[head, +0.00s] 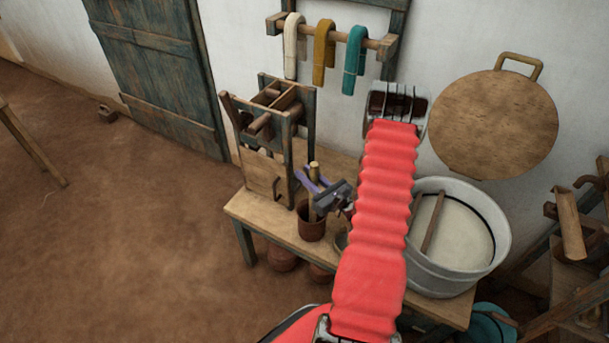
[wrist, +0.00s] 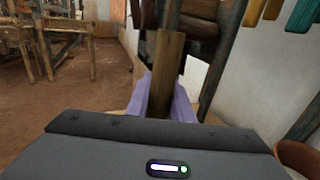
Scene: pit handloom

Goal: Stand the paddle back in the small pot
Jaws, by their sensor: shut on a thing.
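The paddle is a narrow wooden piece (head: 314,171) standing roughly upright over the small table. My gripper (head: 307,181) has purple fingers and is shut on the paddle. In the wrist view the paddle (wrist: 168,58) rises between the two purple fingers (wrist: 161,103). The small pot (head: 312,229) is reddish brown and stands on the table, just below my gripper. The paddle's lower part shows at the pot's mouth; I cannot tell how deep it is or whether it rests on the bottom.
A wooden frame device (head: 270,130) stands on the table (head: 250,214) close left of the pot. A large pale metal tub (head: 455,270) stands to the right. Coloured hanks (head: 324,52) hang from a wall rail. Open floor (head: 120,230) lies to the left.

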